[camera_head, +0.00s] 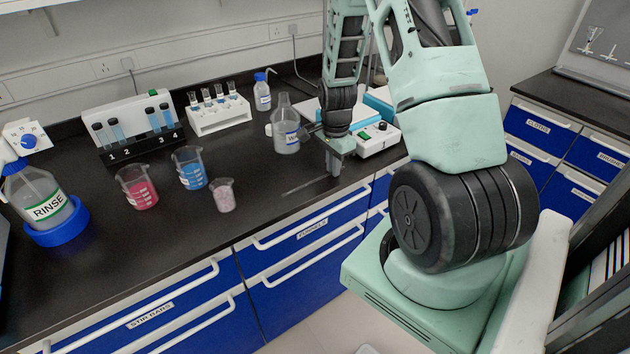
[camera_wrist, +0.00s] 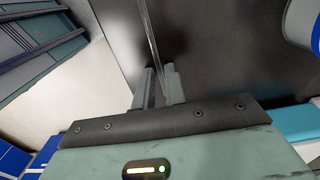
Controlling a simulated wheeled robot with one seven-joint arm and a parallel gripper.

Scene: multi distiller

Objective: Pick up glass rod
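The glass rod (camera_head: 300,187) is a thin clear stick lying on the black bench near its front edge. In the wrist view the glass rod (camera_wrist: 151,32) runs from the top edge down between my two fingers. My gripper (camera_head: 335,172) points down with its fingertips low at the bench, by the right end of the rod. In the wrist view my gripper (camera_wrist: 160,78) has its fingers close together, one on each side of the rod. Whether they touch it is too fine to tell. The rod's near end is hidden between the fingers.
A conical flask (camera_head: 286,135) stands close behind my gripper, with a white device (camera_head: 377,141) to its right. Beakers with pink (camera_head: 141,195), blue (camera_head: 190,176) and pale (camera_head: 224,200) contents stand to the left. The bench around the rod is clear.

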